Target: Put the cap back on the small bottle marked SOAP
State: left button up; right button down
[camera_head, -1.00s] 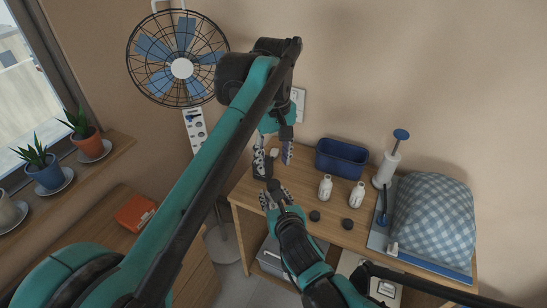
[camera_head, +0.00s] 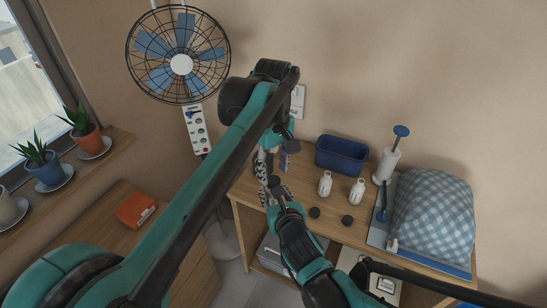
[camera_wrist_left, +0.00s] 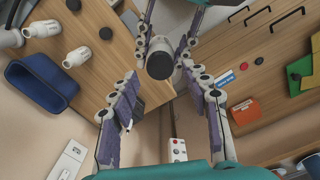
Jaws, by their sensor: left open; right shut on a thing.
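Two white bottles without caps stand on the table, a left one (camera_head: 325,184) and a right one (camera_head: 357,191). Their labels are too small to read. Two dark round caps lie in front, a left one (camera_head: 314,212) and a right one (camera_head: 347,220).
A blue bin (camera_head: 342,155) stands behind the bottles on the wooden table (camera_head: 245,188). A white pump dispenser (camera_head: 387,166) and a checkered cloth bundle (camera_head: 434,220) are at the right. A fan (camera_head: 181,64) stands at the back left. The table front has shelves below.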

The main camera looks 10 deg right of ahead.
aim_at(273, 180)
pick_arm(q)
jog(key=shift+f, duration=1.6)
